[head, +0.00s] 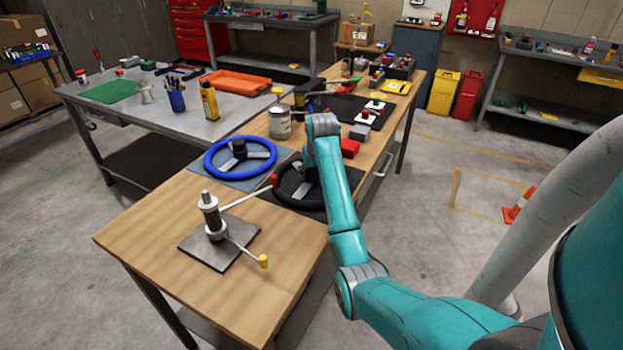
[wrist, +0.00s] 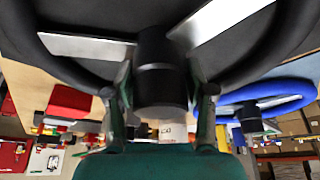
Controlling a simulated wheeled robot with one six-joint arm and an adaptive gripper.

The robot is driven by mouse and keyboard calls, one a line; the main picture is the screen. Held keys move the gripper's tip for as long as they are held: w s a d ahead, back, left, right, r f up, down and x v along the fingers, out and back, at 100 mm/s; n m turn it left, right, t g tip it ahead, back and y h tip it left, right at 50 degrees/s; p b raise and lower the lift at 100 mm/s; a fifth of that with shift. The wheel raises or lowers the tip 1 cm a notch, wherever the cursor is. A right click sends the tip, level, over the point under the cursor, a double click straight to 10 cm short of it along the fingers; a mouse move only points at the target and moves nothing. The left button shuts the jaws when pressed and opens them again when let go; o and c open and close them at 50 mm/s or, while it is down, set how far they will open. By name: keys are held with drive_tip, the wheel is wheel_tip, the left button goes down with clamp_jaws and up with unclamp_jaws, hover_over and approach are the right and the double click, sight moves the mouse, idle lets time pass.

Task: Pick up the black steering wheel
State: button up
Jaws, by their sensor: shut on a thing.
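The black steering wheel (head: 290,205) has a dark rim, pale metal spokes and a black hub. In the head view it is at the dark mat on the wooden bench, partly hidden by my arm; I cannot tell whether it touches the mat. In the wrist view its hub (wrist: 160,52) stands between the two fingers of my gripper (wrist: 163,92), which is shut on it. The rim and spokes spread across the top of that view. In the head view my arm hides the fingers.
A blue steering wheel (head: 212,168) lies beside it to the left. A post stand (head: 214,218) with red- and yellow-tipped rods is in front; the red tip is close to the black wheel. The bench's front corner is clear.

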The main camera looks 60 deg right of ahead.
clamp_jaws()
drive_tip(key=shift+r, duration=0.1)
